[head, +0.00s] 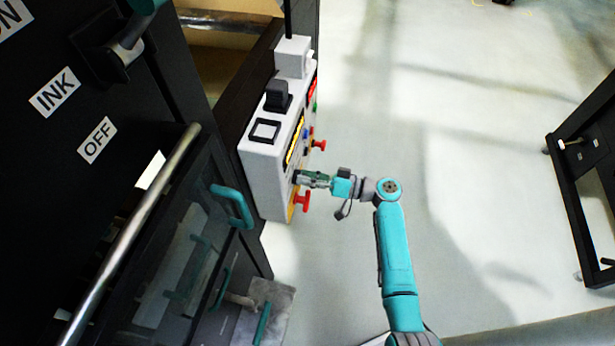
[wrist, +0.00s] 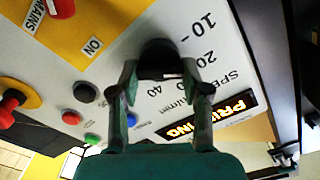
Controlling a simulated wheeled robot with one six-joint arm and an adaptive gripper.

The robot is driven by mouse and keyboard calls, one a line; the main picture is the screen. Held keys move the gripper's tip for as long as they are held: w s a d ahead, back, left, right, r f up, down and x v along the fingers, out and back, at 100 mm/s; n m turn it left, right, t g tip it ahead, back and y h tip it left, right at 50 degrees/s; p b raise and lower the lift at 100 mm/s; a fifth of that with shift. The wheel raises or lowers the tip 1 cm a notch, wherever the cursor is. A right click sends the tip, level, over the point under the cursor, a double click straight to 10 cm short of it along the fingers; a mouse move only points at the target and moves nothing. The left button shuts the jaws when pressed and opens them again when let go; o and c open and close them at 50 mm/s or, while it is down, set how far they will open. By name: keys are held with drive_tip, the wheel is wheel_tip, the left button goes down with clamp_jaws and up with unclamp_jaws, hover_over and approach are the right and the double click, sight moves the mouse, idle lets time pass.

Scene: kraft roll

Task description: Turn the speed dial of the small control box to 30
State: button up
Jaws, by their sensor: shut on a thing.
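The control box (head: 262,175) is a white-fronted box mounted on the dark machine in the head view. Its speed dial is a black round knob (wrist: 158,55) in the upper middle of the wrist view, beside printed marks 10, 20 and 40 and lettering starting SPEE, partly covered. My gripper (head: 302,178) reaches the box front from the right, and its two fingers are shut on the dial, one on each side, in the wrist view (wrist: 160,78). The dial's pointer cannot be made out, and the 30 mark is not clearly readable.
Near the dial are a red mushroom button (wrist: 10,105), a lit PRINTING display (wrist: 208,117) and several small coloured buttons. A red knob (head: 302,200) sticks out below my gripper. Open floor (head: 450,150) lies to the right; a black frame (head: 585,150) stands at far right.

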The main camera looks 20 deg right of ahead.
drive_tip(key=m, duration=0.5)
drive_tip(key=shift+w+d+f+m, duration=0.1)
drive_tip(key=shift+f+m, duration=0.05)
drive_tip(key=shift+m, duration=0.15)
drive_tip(key=m, duration=0.4)
drive_tip(key=shift+f+m, duration=0.1)
drive_tip(key=shift+m, duration=0.2)
drive_tip(key=o, duration=1.1)
drive_tip(key=shift+o, duration=0.2)
drive_tip(key=v, duration=1.2)
